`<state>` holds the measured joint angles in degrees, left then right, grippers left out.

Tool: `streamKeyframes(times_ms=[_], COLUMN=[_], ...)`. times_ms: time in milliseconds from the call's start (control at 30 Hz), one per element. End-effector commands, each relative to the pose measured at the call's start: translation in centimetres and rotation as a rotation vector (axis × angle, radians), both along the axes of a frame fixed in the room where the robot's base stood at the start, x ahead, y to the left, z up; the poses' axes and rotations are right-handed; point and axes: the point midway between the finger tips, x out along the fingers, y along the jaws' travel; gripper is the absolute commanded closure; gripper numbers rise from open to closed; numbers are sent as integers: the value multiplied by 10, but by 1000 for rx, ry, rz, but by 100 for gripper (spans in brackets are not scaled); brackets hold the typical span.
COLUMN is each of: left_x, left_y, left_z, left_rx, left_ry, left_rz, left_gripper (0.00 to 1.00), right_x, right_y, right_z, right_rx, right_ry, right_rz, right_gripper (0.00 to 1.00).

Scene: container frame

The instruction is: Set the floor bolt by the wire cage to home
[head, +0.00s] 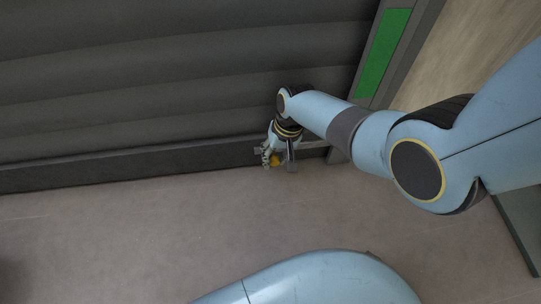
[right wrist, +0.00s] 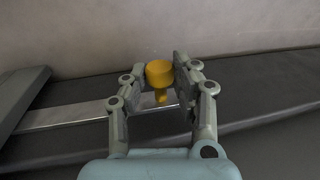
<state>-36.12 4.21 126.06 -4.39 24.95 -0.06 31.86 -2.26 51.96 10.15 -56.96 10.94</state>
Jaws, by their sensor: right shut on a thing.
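The floor bolt has a yellow knob (right wrist: 160,73) with a narrower yellow stem below it. It sits over a pale metal strip (right wrist: 65,115) along the dark sill. In the head view the knob (head: 275,159) is a small yellow patch at the foot of the dark ribbed shutter, partly hidden by the fingers. My right gripper (head: 277,160) reaches down there and is shut on the knob; in the right wrist view its fingers (right wrist: 152,82) stand on both sides of it. My left gripper is out of view. No wire cage shows.
The ribbed shutter (head: 170,75) rises behind the dark sill (head: 120,168). A post with a green panel (head: 383,52) stands to the right of the gripper. The floor (head: 150,235) in front is clear. A grey bar (right wrist: 20,92) lies at the left in the wrist view.

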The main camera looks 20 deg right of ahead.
Motion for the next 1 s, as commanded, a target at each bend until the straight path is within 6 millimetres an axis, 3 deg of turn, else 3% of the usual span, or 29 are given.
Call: streamKeyframes(times_ms=[167, 200, 367, 767, 1000], left_x=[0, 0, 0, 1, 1], left_y=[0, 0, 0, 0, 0], left_z=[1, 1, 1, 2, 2], left_rx=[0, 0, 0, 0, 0], left_ry=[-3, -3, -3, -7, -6], left_rz=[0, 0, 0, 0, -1], left_gripper=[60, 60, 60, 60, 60], right_x=[0, 0, 0, 1, -1], right_y=[1, 1, 1, -1, -8], right_z=[1, 1, 1, 7, 42], right_rx=[2, 2, 1, 1, 0], right_ry=[2, 2, 1, -1, -4], right_rz=[-1, -1, -1, 0, 0], right_gripper=[100, 69, 48, 48, 48])
